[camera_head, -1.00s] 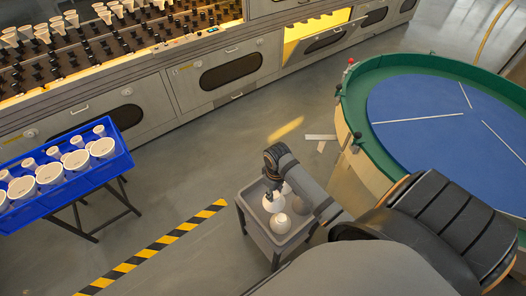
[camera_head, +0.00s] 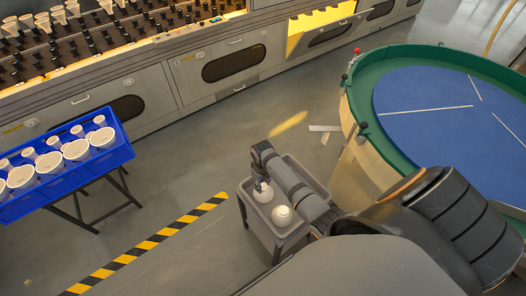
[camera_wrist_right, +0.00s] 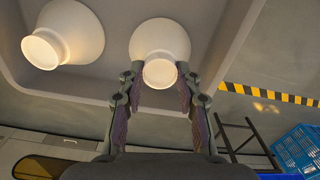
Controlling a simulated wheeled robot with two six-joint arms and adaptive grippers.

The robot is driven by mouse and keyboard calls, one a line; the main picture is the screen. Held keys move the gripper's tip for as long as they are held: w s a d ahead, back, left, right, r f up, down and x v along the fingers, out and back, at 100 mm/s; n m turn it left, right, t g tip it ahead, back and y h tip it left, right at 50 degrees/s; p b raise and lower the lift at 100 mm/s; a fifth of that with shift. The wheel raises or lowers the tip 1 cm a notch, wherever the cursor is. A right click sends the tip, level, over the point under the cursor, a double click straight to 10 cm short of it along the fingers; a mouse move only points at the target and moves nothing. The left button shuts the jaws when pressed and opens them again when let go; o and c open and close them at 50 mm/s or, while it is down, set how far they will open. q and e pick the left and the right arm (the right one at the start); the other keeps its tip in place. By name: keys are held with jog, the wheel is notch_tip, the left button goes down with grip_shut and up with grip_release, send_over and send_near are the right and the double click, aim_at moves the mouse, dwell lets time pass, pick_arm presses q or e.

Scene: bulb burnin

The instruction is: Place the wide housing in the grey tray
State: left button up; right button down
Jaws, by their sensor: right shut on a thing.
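My right gripper (camera_head: 262,182) is over the grey tray (camera_head: 301,233), which tops a small cart. It is shut on a white, rounded housing (camera_head: 262,194). In the right wrist view its fingers (camera_wrist_right: 158,85) are on either side of the narrow neck of this housing (camera_wrist_right: 160,38). The housing is within the tray's outline; I cannot tell whether it touches the tray floor. A second white housing (camera_head: 282,215) sits in the tray beside it, apart from it, and also shows in the right wrist view (camera_wrist_right: 75,32). My left gripper is not in view.
A blue crate (camera_head: 70,180) with several white housings stands on a dark-legged stand at left. A round blue-topped table with a green rim (camera_head: 362,75) is at right. A long rack (camera_head: 180,75) with several sockets runs along the back. Striped tape (camera_head: 150,244) crosses open floor.

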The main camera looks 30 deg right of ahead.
aim_at(263, 186)
jog(key=c, duration=0.9)
grip_release()
jog(key=shift+f, duration=0.1)
notch_tip(263, 186, up, 12)
jog(key=shift+r+p, duration=0.15)
jog(key=shift+p, duration=0.95)
jog(key=shift+s, duration=0.1)
